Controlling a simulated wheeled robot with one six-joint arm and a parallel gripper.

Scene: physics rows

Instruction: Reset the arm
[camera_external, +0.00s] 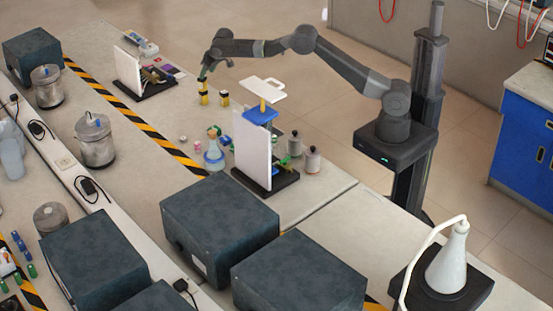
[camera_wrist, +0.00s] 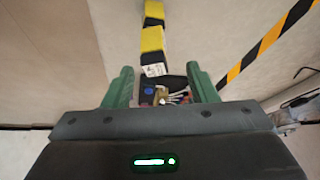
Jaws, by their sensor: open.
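My gripper (camera_external: 204,76) is at the far end of my outstretched arm, pointing down over the back of the bench. In the wrist view its two green fingers (camera_wrist: 161,80) are spread apart. A yellow-and-black cylinder (camera_external: 203,93) stands upright just below the fingertips; I cannot tell if they touch it. A second yellow-and-black cylinder (camera_external: 224,98) stands just to its right. In the wrist view one yellow-and-black piece (camera_wrist: 153,45) lies ahead of the fingers, with another (camera_wrist: 153,12) beyond it.
A white panel on a black base (camera_external: 127,68) stands left of my gripper. Another white panel (camera_external: 252,150), with a blue-and-yellow piece (camera_external: 261,112) at its top, stands to the right below my arm. A flask (camera_external: 214,155) and metal pots (camera_external: 95,143) are on the bench (camera_external: 135,180).

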